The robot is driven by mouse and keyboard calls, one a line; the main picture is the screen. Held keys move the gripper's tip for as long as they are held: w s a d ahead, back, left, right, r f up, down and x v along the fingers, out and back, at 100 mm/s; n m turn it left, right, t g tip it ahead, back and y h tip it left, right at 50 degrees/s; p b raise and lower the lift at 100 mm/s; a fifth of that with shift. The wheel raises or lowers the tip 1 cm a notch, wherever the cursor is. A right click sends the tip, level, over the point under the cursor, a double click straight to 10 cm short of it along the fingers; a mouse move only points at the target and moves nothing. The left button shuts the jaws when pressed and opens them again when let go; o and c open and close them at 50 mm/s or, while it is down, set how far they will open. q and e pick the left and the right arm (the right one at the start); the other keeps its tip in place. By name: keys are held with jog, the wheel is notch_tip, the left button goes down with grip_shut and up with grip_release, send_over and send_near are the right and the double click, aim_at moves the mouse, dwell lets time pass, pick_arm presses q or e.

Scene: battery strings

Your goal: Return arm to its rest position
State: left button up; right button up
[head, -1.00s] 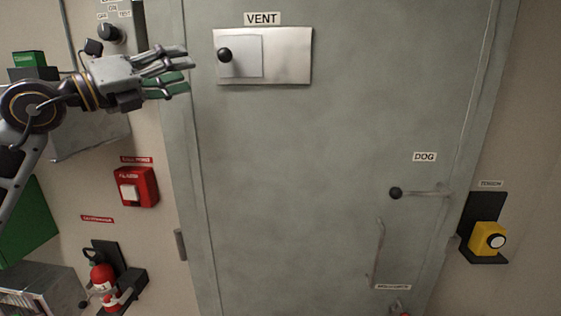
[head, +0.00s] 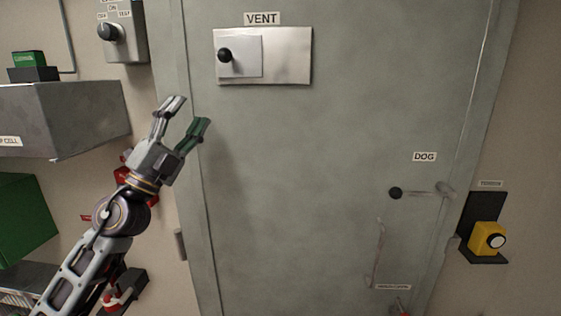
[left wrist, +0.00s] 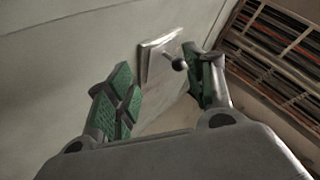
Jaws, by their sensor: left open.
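My left gripper (head: 184,118) is in the head view, left of centre, with its arm coming up from the lower left. Its two green-padded fingers are spread apart and hold nothing. It is in front of the left edge of the grey door (head: 300,180), below and left of the vent plate (head: 290,55). In the left wrist view the fingers (left wrist: 160,90) are apart, with the vent's metal plate and dark knob (left wrist: 176,62) showing beyond them. My right gripper is not in view.
A grey box (head: 60,115) and a green box (head: 25,220) are at the left wall. My arm partly hides the red alarm box (head: 122,174). The dog handle (head: 396,193) and yellow device (head: 487,238) are at the right. The door's middle is clear.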

pick_arm(q)
jog(key=a+f+n+g+y, duration=0.4)
jog(key=f+n+y, duration=0.65)
jog(key=f, duration=0.75)
jog(key=a+f+n+g+y, duration=0.2)
jog(key=a+f+n+y, duration=0.4)
jog(key=f+n+y, duration=0.85)
jog(key=s+d+f+m+g+h, duration=0.1)
jog(key=s+d+f+g+h, duration=0.25)
jog(key=s+f, duration=0.5)
jog(key=s+d+f+m+g+h, duration=0.1)
jog(key=s+d+f+g+h, duration=0.15)
jog(key=s+f+g, duration=0.45)
jog(key=s+d+f+m+g+h, duration=0.15)
jog(key=s+f+h, duration=0.25)
jog(key=s+f, duration=0.7)
notch_tip(320, 180, down, 34)
jog(key=a+g, duration=0.1)
jog(key=g, duration=0.1)
jog(key=s+a+f, duration=0.3)
jog(key=s+f, duration=0.7)
jog(key=s+a+f+g, duration=0.1)
jog(key=s+a+f, duration=0.2)
jog(key=s+f, duration=0.7)
jog(key=shift+s+y, duration=0.4)
jog(key=shift+s, duration=0.4)
